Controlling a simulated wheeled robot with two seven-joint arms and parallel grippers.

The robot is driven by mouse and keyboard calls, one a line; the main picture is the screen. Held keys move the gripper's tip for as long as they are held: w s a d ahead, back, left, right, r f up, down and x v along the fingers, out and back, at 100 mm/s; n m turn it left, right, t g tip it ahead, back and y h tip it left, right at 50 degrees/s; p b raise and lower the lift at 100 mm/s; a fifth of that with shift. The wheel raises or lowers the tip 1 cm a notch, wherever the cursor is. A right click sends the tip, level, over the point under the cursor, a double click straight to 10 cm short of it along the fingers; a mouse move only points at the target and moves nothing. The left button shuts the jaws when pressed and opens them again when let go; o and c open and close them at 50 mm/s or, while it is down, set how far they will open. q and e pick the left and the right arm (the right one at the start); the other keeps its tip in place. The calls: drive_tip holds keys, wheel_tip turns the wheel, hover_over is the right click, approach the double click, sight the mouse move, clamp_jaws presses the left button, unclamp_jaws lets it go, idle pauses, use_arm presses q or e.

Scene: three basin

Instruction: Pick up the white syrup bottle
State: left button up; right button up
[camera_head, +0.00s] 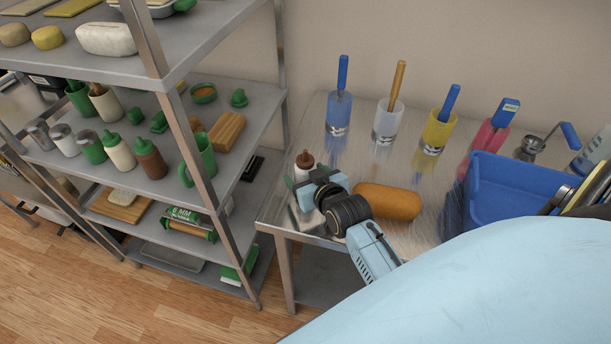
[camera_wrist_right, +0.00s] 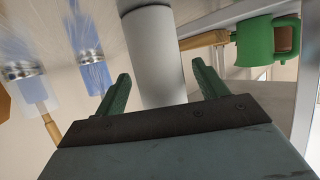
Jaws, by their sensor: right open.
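The white syrup bottle (camera_head: 304,173) stands near the left end of the metal table in the head view, with a brown top showing and its lower part hidden by my right gripper. In the right wrist view it is a plain white cylinder (camera_wrist_right: 155,62) between and beyond the two green fingers. My right gripper (camera_head: 303,190) is open with one finger on each side of the bottle; the fingers also show in the wrist view (camera_wrist_right: 160,88). Gaps show between the fingers and the bottle there. My left gripper is not in view.
An orange-brown loaf-like object (camera_head: 388,202) lies close to my right wrist. Several coloured holders with utensils, such as the blue one (camera_head: 339,112), line the table's back. A blue bin (camera_head: 505,200) stands right. A loaded metal shelf (camera_head: 245,135) stands left; its green mug (camera_wrist_right: 268,42) shows too.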

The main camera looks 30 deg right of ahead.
drive_tip(key=x, duration=0.2)
drive_tip(key=shift+w+f, duration=0.1)
drive_tip(key=shift+w, duration=0.15)
drive_tip(key=c, duration=1.1)
drive_tip(key=shift+c, duration=0.2)
wheel_tip(320, 180, up, 10)
drive_tip(key=shift+r+p, duration=0.1)
drive_tip(key=shift+p, duration=0.4)
drive_tip(key=o, duration=0.4)
drive_tip(key=c, duration=0.4)
